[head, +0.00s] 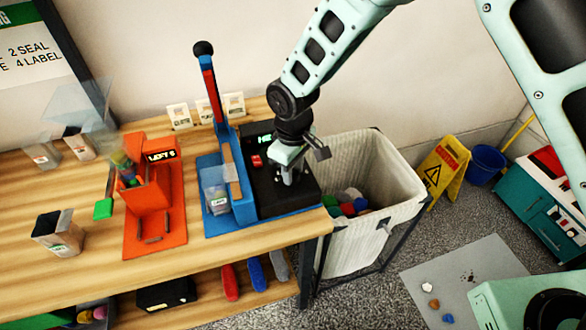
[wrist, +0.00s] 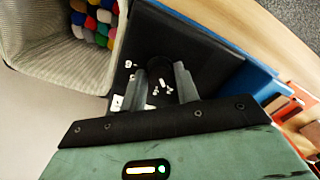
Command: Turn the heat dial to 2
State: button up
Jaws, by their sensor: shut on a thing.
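The black control box (head: 268,200) stands at the right end of the wooden table, on the blue sealing machine. Its green display (head: 264,138) is partly hidden by my arm. My gripper (head: 291,178) points down onto the top of this box, right of a red button (head: 257,161). In the wrist view the two grey fingers (wrist: 164,88) close around the dark heat dial (wrist: 160,68). The dial's pointer cannot be made out. The head view hides the dial behind my gripper.
The blue machine's upright lever (head: 213,92) stands left of my gripper. A clear labelled cup (head: 217,199) sits in the machine. An orange station (head: 157,220) is further left. A fabric bin (head: 352,240) with coloured balls stands just right of the table.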

dwell(0.3)
jog(key=o, duration=1)
jog(key=shift+c, duration=0.2)
jog(key=shift+r, duration=0.15)
notch_tip(320, 180, up, 17)
jog(key=b, duration=0.3)
jog(key=shift+r, duration=0.1)
